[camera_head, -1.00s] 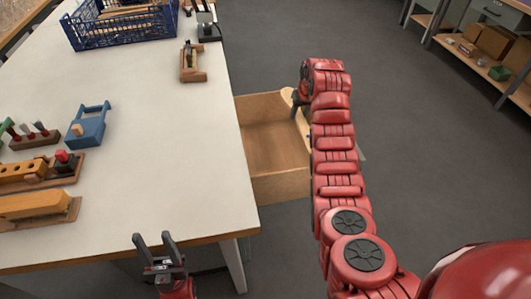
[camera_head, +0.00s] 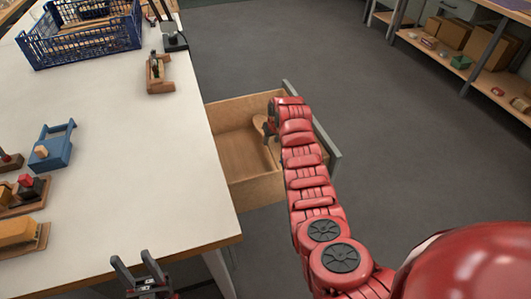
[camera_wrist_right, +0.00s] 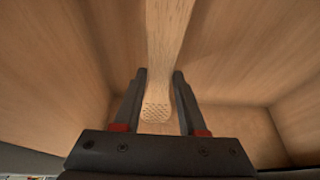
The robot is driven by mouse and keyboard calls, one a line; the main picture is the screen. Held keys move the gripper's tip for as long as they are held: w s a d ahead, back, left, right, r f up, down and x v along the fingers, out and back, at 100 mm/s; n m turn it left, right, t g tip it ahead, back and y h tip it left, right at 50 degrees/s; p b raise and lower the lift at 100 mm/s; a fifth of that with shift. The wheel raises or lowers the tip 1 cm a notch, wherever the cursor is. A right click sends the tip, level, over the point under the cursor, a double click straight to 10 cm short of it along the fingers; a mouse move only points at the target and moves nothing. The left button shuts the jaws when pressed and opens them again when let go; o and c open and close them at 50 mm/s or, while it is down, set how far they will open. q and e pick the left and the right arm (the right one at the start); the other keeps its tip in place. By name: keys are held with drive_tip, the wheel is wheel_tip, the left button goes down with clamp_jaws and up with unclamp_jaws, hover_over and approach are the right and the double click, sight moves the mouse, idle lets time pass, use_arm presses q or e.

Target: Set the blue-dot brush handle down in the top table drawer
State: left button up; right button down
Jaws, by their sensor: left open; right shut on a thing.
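The top table drawer (camera_head: 240,152) stands pulled open at the table's right side, its wooden inside largely bare. My right gripper (camera_head: 268,126) is at the drawer's far right part, near its front panel. It is shut on a pale wooden brush handle (camera_head: 258,124). In the right wrist view the handle (camera_wrist_right: 168,45) runs between the fingers (camera_wrist_right: 158,76), its end full of small holes, with drawer walls around it. No blue dot shows. I cannot tell whether the handle touches the drawer floor. My left gripper (camera_head: 140,270) is open and empty by the table's near edge.
The white table (camera_head: 130,150) carries a blue crate (camera_head: 85,45), a small wooden plane (camera_head: 158,75), a blue tool (camera_head: 52,145) and wooden blocks at left. Shelves with boxes (camera_head: 480,45) stand at far right. The grey floor between is clear.

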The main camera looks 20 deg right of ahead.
sight(272, 148)
drive_tip(key=shift+f, duration=2.65)
drive_tip(key=shift+f+b, duration=0.15)
drive_tip(key=shift+b, duration=0.25)
drive_tip(key=shift+c, duration=2.4)
unclamp_jaws()
drive_tip(key=shift+r+p, duration=0.3)
drive_tip(key=shift+r, duration=0.35)
drive_tip(key=p+v, duration=0.1)
drive_tip(key=v, duration=1)
drive_tip(key=shift+s, duration=0.25)
